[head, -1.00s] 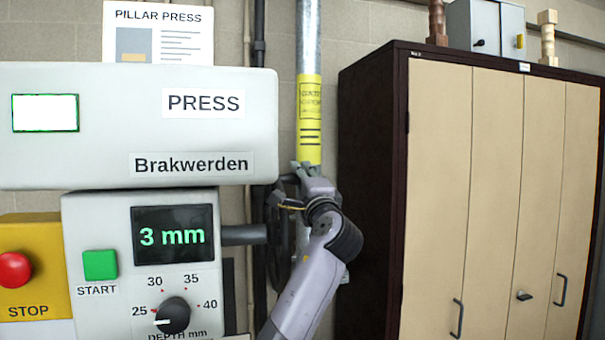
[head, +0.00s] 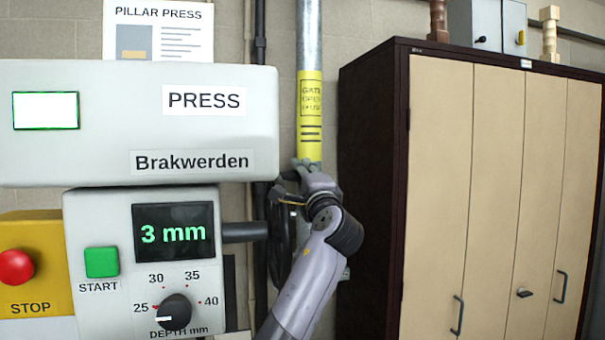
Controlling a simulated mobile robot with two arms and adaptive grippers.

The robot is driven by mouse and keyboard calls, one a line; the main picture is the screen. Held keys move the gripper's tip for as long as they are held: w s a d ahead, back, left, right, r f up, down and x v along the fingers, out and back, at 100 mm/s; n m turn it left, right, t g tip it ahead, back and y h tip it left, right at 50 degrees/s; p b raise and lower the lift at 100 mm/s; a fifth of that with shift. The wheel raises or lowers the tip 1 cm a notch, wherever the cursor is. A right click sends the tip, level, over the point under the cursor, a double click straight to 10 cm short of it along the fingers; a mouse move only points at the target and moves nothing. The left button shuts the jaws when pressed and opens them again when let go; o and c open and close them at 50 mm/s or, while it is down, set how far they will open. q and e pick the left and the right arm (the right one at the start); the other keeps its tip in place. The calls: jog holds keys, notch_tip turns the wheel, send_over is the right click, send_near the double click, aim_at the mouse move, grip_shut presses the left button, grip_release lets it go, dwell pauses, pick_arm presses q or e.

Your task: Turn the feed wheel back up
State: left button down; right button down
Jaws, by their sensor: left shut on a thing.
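The feed wheel (head: 279,232) is a dark wheel seen nearly edge-on at the end of a grey shaft (head: 245,232) on the right side of the press. My left gripper (head: 291,181) is at the upper part of the wheel, shut on its rim. The grip itself is small and partly hidden by the gripper and wrist. The press display (head: 174,231) reads 3 mm. My right gripper is not in view.
A metal pillar with a yellow label (head: 310,110) rises right behind my gripper. A tall cabinet (head: 460,190) stands to the right. The control box holds a green START button (head: 101,262), a depth knob (head: 174,312) and, beside it, a red STOP button (head: 15,267).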

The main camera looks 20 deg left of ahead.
pick_arm(q)
jog(key=shift+w+a+f, duration=0.1)
jog(key=shift+w+f, duration=0.05)
jog(key=shift+f, duration=0.35)
jog(key=c, duration=1.7)
grip_release()
jog(key=o, duration=0.3)
jog(key=shift+w+a, duration=0.15)
jog(key=shift+w, duration=0.1)
jog(key=shift+o, duration=0.2)
jog(key=shift+s+d+r, duration=0.1)
jog(key=shift+s+d, duration=0.3)
jog(key=shift+s, duration=0.1)
jog(key=v, duration=1.1)
jog(key=shift+a, duration=0.1)
jog(key=shift+c, duration=0.3)
